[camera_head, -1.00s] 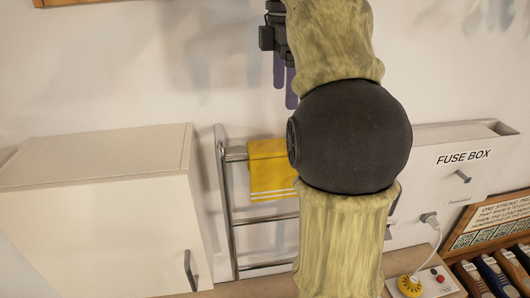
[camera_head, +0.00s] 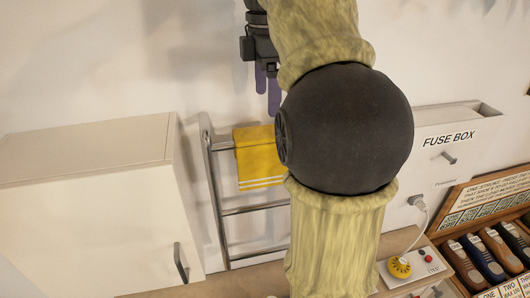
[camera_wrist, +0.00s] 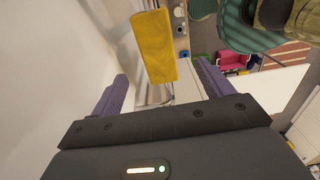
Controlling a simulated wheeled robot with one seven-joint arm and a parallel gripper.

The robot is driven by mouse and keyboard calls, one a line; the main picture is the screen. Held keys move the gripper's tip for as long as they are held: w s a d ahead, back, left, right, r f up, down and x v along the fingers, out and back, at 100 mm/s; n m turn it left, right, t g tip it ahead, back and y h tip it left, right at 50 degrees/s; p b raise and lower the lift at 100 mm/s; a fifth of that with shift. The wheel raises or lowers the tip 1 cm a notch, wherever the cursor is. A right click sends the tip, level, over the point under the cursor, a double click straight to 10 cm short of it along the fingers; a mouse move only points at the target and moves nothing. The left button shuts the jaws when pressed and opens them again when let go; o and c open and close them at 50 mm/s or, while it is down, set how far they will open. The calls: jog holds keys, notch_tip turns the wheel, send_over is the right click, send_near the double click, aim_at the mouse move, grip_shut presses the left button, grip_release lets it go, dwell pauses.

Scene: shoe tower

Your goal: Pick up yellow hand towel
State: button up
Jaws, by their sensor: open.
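The yellow hand towel (camera_head: 258,158) hangs folded over the top bar of a metal rack (camera_head: 222,200) on the wall. It has pale stripes near its lower edge, and my arm hides its right part in the head view. In the wrist view the towel (camera_wrist: 153,46) lies ahead of the fingers, between their lines and nearer the top. My gripper (camera_head: 267,92) hangs just above the towel in the head view, its purple fingers pointing down. In the wrist view my gripper (camera_wrist: 160,90) has its fingers wide apart with nothing between them.
A white cabinet (camera_head: 90,215) stands left of the rack. A fuse box (camera_head: 450,150) is on the right, with a plug, a yellow-knobbed panel (camera_head: 405,265) and a wooden shoe rack (camera_head: 490,250) below it. The wall is close behind the towel.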

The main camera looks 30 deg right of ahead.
aim_at(266, 132)
notch_tip(266, 132, down, 8)
jog(key=shift+w+r, duration=0.15)
jog(key=shift+r, duration=0.05)
jog(key=shift+p, duration=0.3)
jog(key=shift+w+a+f+p, duration=0.1)
jog(key=shift+f+p, duration=0.4)
jog(key=shift+f, duration=0.8)
jog(key=shift+w+f+p, duration=0.1)
jog(key=shift+f+p, duration=0.35)
jog(key=shift+f, duration=0.85)
jog(key=shift+c, duration=0.2)
jog(key=c, duration=1.1)
